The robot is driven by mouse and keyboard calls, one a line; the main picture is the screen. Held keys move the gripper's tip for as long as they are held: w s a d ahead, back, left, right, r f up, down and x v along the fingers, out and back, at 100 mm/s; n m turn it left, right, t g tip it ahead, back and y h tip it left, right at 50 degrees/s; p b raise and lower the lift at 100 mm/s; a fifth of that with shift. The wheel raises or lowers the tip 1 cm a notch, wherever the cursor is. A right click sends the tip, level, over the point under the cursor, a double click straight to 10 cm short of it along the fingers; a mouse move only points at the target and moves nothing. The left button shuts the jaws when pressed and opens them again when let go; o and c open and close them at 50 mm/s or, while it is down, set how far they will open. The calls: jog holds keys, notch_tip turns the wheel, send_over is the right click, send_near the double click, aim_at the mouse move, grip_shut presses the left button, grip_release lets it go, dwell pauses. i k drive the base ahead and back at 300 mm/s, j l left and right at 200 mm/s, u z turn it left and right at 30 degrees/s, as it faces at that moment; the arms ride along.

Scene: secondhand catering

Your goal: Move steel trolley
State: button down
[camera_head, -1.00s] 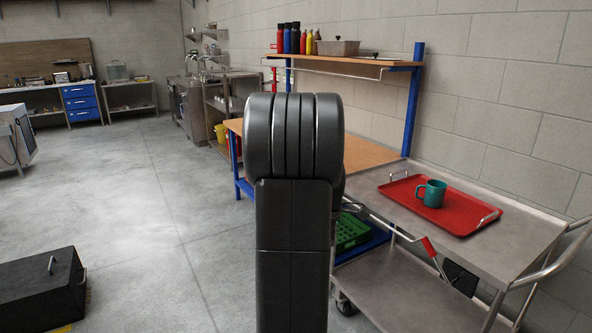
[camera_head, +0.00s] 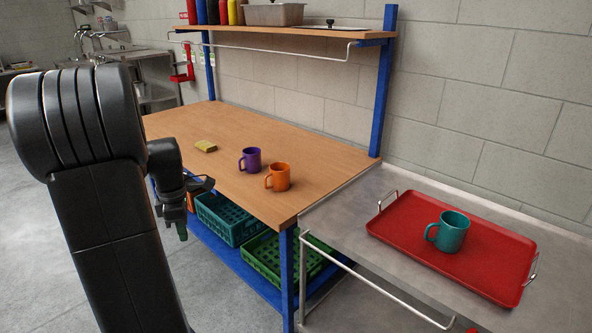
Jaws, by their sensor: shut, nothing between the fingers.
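The steel trolley (camera_head: 345,215) stands at the right, against the wall and close beside the workbench. Its grey top shows, with a bare metal rail (camera_head: 376,284) along the near side; its lower part is mostly out of the picture. On it lies a red tray (camera_head: 400,228) with two metal handles, and a teal mug (camera_head: 449,232) stands upright on the tray. My gripper (camera_head: 182,232) hangs at the left, pointing down, shut and empty. It is in front of the workbench's left part, well apart from the trolley.
The wooden workbench (camera_head: 220,175) with blue legs holds a purple mug (camera_head: 250,160), an orange mug (camera_head: 279,177) and a yellow sponge-like block (camera_head: 206,146). Green crates (camera_head: 268,250) sit on its lower shelf. The upper shelf (camera_head: 290,31) holds bottles and a pan. Floor at left is clear.

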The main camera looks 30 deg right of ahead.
aim_at(387, 290)
jog(key=i+z, duration=0.3)
jog(key=i, duration=0.2)
jog(key=i+j+z, duration=0.25)
jog(key=i, duration=0.25)
jog(key=i+l+z, duration=0.1)
jog(key=z, duration=0.3)
jog(key=i+z, duration=0.45)
jog(key=z, duration=0.3)
jog(key=i+z, duration=0.15)
jog(key=z, duration=0.2)
